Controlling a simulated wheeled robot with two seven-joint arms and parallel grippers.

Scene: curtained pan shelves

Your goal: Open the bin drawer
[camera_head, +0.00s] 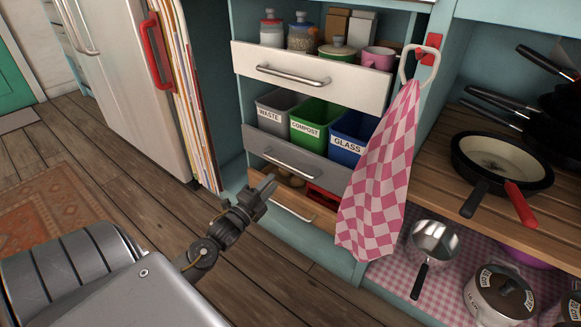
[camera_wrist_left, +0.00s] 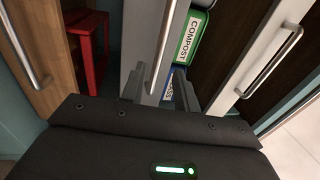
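The bin drawer has a grey front (camera_head: 325,170) with a metal bar handle (camera_head: 291,163). Grey waste, green compost (camera_head: 311,122) and blue glass (camera_head: 349,137) bins show above that front. My left gripper (camera_head: 268,187) is low in front of the drawer, by the handle's left end. In the left wrist view my left gripper (camera_wrist_left: 159,90) has its fingers apart, and the grey drawer's handle (camera_wrist_left: 163,50) runs between them. I cannot tell whether they touch it. The green compost bin (camera_wrist_left: 192,36) also shows there. My right gripper is not in view.
A white drawer (camera_head: 310,78) with jars is above, and a wooden drawer (camera_head: 280,198) with a red item is below. A pink checked towel (camera_head: 380,175) hangs on the right by the drawers. The fridge (camera_head: 130,80) stands at left.

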